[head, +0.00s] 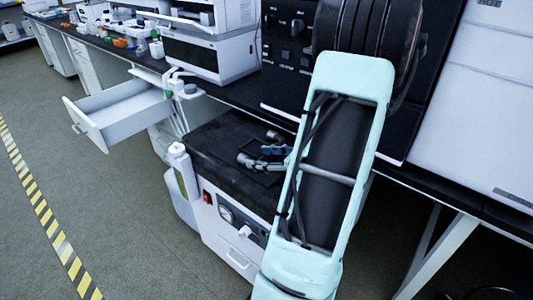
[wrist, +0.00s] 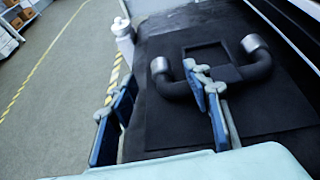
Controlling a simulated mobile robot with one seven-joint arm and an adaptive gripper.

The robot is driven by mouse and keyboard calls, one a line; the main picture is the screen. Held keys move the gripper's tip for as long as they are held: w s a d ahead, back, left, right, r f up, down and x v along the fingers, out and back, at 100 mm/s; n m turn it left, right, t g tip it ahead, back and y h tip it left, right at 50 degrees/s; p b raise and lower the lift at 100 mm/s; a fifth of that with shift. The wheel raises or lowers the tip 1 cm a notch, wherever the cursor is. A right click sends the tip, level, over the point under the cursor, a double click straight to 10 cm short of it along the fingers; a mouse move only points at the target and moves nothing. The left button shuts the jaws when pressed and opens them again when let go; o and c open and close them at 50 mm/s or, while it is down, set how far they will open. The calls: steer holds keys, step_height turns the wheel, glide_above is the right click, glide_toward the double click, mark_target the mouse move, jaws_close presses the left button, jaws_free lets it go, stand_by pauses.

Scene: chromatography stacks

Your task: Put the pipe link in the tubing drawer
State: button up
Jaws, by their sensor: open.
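The pipe link (wrist: 262,68) is a dark, bent tube with silver ends, lying on the black top of a white unit. One end shows in the head view (head: 244,159), left of my gripper (head: 272,153). In the wrist view my gripper (wrist: 158,77) is open, with two blue-grey fingers spread apart. The right finger overlaps the pipe's bend and hides part of it; the left finger is beside the black top's left edge. I cannot tell whether a finger touches the pipe. An open, white, empty-looking drawer (head: 126,112) stands out left of the unit; no label is readable.
The white unit (head: 238,238) has a red switch and a gauge on its front. A white-capped bottle (head: 178,160) stands at its left side. A bench with instruments (head: 205,55) runs behind. Grey floor (head: 95,200) with a yellow-black stripe is clear at left.

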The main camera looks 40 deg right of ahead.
mark_target(245, 156)
steer(key=b+x, duration=0.2)
steer(key=x, duration=0.3)
steer(key=shift+w+f, duration=0.1)
steer(key=shift+f, duration=0.15)
jaws_close()
